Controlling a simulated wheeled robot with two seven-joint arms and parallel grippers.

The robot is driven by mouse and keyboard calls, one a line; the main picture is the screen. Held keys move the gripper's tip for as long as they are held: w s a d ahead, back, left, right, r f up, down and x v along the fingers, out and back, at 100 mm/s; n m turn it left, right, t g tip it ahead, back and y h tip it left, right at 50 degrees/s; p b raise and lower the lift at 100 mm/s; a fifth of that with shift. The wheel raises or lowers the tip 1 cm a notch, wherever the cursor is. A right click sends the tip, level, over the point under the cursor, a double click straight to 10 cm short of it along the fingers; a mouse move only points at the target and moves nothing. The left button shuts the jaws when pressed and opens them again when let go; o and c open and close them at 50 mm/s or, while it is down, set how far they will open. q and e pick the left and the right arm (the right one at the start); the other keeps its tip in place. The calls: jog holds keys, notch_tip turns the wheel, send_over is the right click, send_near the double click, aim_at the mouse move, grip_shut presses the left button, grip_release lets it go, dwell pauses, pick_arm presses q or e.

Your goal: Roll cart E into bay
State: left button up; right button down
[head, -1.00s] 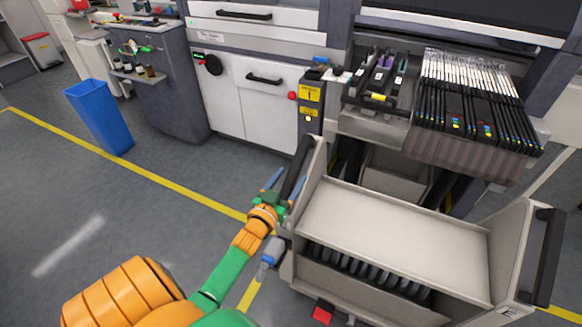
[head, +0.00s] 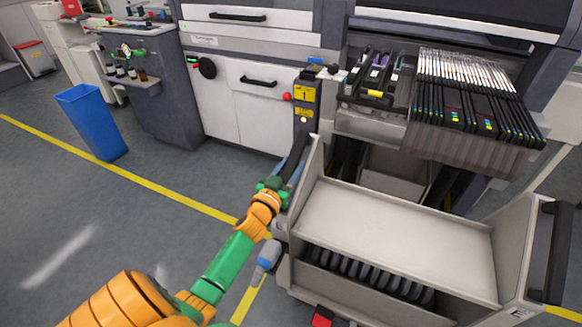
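A pale grey cart (head: 395,225) with raised side panels stands in front of the open bay (head: 390,165) of the machine, its near end low in the head view. A dark mark (head: 518,313), seemingly a letter, is on its right panel. A black handle (head: 299,150) is on the left panel and another black handle (head: 550,255) on the right panel. My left gripper (head: 283,176) is at the lower part of the left handle, with its fingers close around or beside it. Its fingertips are partly hidden, so its grip is unclear. My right gripper is out of view.
Feeders (head: 470,90) with striped tapes hang above the cart's far side. A blue bin (head: 92,122) stands at left. A yellow floor line (head: 130,178) runs diagonally towards the cart.

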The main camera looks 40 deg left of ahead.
pick_arm(q)
grip_shut()
dwell(1.1)
